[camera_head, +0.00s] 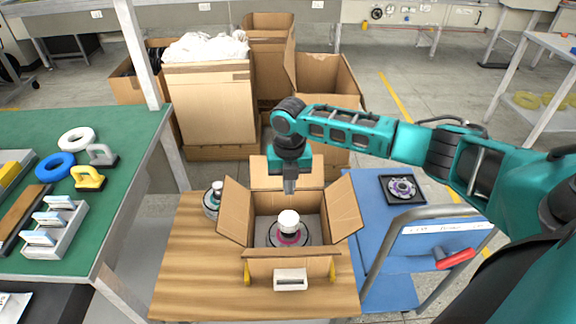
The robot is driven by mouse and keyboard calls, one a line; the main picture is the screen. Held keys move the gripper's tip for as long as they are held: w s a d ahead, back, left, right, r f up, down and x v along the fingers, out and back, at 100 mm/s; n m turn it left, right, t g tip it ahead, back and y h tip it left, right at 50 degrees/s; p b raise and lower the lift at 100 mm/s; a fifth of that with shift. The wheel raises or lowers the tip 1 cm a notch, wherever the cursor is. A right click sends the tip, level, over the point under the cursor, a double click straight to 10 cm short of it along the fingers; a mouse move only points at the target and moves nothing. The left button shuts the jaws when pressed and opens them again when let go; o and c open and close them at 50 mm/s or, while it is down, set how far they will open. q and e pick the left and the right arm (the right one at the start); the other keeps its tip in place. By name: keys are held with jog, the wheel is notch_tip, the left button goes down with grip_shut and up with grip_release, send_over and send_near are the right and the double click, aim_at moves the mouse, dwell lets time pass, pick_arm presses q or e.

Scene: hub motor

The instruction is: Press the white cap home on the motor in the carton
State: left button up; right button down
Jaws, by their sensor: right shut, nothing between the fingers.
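The white cap (289,218) sits on top of the motor (291,237) in the open carton (287,265), over a pink-red ring. I cannot tell whether the cap is fully seated. The carton stands on a wooden table with its flaps spread outward. My right gripper (290,187) is shut and empty, pointing down above the back part of the carton, a little above and behind the cap and apart from it. My left gripper is not in view.
Another motor (213,200) stands left of the carton on the wooden table (190,270). A blue cart (380,215) at the right carries a black tray with a round part. A green bench (100,135) with rings and handled tools is at the left. Large cardboard boxes (210,100) stand behind.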

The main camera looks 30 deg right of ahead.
jog(key=b, duration=0.5)
send_over(289, 218)
notch_tip(289, 218, down, 6)
jog(key=shift+w, duration=0.1)
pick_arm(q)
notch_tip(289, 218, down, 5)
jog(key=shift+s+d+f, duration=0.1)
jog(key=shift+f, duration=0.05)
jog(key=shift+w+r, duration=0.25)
pick_arm(e)
jog(key=shift+r, duration=0.1)
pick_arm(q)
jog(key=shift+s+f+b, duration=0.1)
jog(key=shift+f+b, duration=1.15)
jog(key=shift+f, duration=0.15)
pick_arm(e)
jog(key=shift+f, duration=2.55)
pick_arm(q)
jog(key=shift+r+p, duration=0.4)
jog(key=shift+p, duration=0.05)
pick_arm(e)
jog(key=shift+f, duration=0.15)
